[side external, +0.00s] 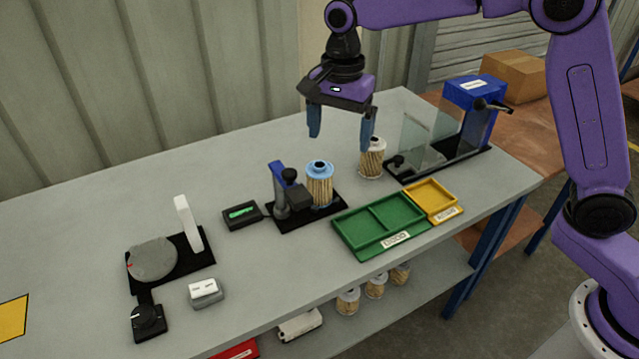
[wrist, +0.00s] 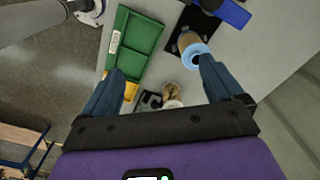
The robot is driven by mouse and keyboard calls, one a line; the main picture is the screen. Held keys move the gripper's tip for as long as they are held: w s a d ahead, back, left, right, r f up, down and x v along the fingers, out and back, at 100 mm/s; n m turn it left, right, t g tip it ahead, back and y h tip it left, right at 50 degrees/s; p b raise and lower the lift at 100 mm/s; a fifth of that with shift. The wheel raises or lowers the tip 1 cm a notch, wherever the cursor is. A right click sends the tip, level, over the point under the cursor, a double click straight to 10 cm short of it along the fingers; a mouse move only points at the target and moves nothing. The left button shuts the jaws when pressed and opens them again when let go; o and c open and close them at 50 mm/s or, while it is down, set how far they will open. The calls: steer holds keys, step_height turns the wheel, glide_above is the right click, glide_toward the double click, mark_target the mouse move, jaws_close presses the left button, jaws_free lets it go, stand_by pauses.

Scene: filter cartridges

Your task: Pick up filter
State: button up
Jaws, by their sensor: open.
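A filter with a pleated tan body and blue cap (side external: 319,185) stands upright on a black base beside a blue and black fixture. A second filter with a white cap (side external: 372,160) stands upright on the bench, behind and to the right of it. My gripper (side external: 341,134) is open and empty, above the bench and higher than both filters. In the wrist view, the blue-capped filter (wrist: 194,54) is near the right fingertip. The white-capped filter (wrist: 172,93) shows between the fingers of my gripper (wrist: 163,70), partly hidden by the gripper body.
A green tray (side external: 352,238) and a yellow tray (side external: 432,200) lie in front of the filters. A clear-panelled blue device (side external: 470,105) stands at right. A dial-and-disc device (side external: 152,258) and small boxes are at left. Several filters (side external: 348,302) stand on the lower shelf.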

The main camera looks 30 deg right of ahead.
mark_target(319, 181)
steer(key=w+f+m, duration=0.2)
steer(key=w+m, duration=0.7)
steer(key=w, duration=0.1)
steer(key=f, duration=1.2)
steer(key=d+f, duration=0.1)
steer(key=f, duration=0.5)
steer(key=shift+s, duration=0.25)
steer(key=shift+r, duration=0.1)
steer(key=c, duration=1.2)
steer(key=shift+o, duration=0.2)
steer(key=shift+r, duration=0.1)
